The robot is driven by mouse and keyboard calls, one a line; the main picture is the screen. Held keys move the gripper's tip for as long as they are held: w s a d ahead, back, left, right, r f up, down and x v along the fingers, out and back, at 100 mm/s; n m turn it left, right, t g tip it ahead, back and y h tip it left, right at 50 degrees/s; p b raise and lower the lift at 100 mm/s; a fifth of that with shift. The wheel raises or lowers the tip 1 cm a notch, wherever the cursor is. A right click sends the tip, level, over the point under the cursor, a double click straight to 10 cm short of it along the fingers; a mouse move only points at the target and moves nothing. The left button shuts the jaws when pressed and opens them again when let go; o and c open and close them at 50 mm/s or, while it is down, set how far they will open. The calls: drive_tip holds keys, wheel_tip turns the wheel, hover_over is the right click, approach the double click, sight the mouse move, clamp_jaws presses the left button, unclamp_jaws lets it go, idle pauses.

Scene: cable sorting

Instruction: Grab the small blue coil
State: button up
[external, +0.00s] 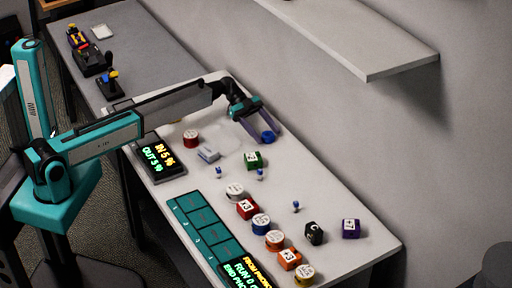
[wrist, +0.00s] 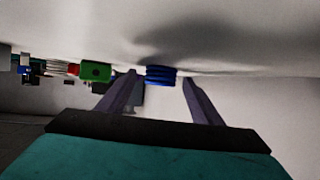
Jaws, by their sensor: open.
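The small blue coil (external: 268,137) lies on the white table near the wall, at the far end of the row of items. My gripper (external: 265,133) is open, with its two purple fingers reaching down around the coil. In the wrist view the ribbed blue coil (wrist: 160,75) sits between the two fingertips, nearer the left one, with a gap to the right one. I cannot tell whether the left finger touches it.
A green block (external: 253,160) stands near the gripper, and a red spool (external: 191,138) and grey box (external: 208,154) lie to the left. Several spools and blocks line the front. A teal tray (external: 196,221) and display (external: 160,157) edge the table. A shelf (external: 365,45) juts from the wall.

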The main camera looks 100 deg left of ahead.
sight(264, 132)
drive_tip(key=shift+c, duration=0.3)
drive_tip(key=c, duration=1.1)
drive_tip(key=shift+r, duration=0.2)
drive_tip(key=shift+r+b, duration=0.5)
drive_tip(key=shift+r, duration=0.35)
drive_tip(key=shift+s+d+r, duration=0.15)
drive_tip(key=shift+s+r, duration=0.05)
drive_tip(key=shift+r, duration=0.55)
drive_tip(key=s+d+b, duration=0.1)
drive_tip(key=s+d, duration=0.2)
drive_tip(key=s, duration=0.1)
drive_tip(key=s+d+r+b, duration=0.1)
drive_tip(key=s+d, duration=0.2)
drive_tip(key=s, duration=0.1)
drive_tip(key=s+d+b, duration=0.1)
drive_tip(key=s+d, duration=0.3)
drive_tip(key=shift+r+b, duration=0.25)
drive_tip(key=shift+b, duration=0.1)
